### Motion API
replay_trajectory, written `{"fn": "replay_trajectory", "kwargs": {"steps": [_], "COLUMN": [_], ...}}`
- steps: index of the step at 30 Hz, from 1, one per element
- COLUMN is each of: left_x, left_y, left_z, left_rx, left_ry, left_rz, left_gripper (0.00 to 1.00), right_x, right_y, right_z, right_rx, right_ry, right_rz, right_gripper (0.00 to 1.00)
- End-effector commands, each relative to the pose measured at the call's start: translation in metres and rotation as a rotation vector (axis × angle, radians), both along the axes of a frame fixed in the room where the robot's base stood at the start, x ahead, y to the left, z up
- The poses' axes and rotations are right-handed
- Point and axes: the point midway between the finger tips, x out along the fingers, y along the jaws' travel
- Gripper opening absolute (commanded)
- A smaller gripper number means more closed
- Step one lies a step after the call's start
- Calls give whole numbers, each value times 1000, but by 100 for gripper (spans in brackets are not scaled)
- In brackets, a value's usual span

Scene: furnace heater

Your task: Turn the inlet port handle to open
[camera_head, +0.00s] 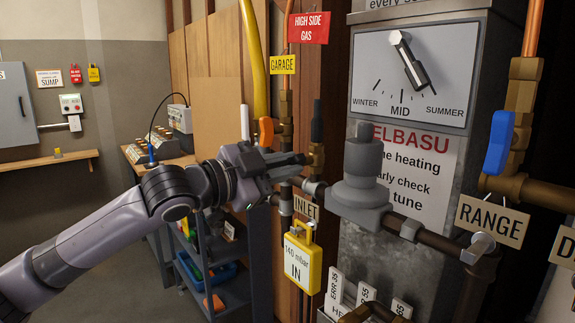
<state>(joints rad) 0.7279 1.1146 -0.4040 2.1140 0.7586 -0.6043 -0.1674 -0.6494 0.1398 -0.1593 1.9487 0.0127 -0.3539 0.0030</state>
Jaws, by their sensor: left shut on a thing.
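My left gripper (285,170) reaches in from the left to the pipework just above the INLET tag (306,207). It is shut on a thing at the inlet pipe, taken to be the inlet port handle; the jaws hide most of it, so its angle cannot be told. The inlet pipe runs right into the grey regulator (362,180). My right gripper is not in view.
An orange handle (266,132) and a black handle (316,121) stand upright close above the gripper. A blue handle (497,143) is at the right. A shelf cart (215,265) stands behind my arm.

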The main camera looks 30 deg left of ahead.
Motion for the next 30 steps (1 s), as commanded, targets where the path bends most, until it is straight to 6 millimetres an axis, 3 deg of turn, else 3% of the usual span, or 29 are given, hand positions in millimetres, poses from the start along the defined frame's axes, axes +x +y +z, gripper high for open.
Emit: {"fn": "replay_trajectory", "kwargs": {"steps": [8, 19, 30], "left_x": [0, 0, 0], "left_y": [-1, -1, -1], "left_z": [0, -1, -1], "left_rx": [-10, -358, -401], "left_ry": [5, 150, 167], "left_rz": [-2, -1, -3], "left_gripper": [0, 0, 0], "right_x": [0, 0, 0], "right_y": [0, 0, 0], "right_z": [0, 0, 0], "right_rx": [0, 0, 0], "right_ry": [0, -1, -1], "right_rz": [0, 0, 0], "right_gripper": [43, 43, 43]}}
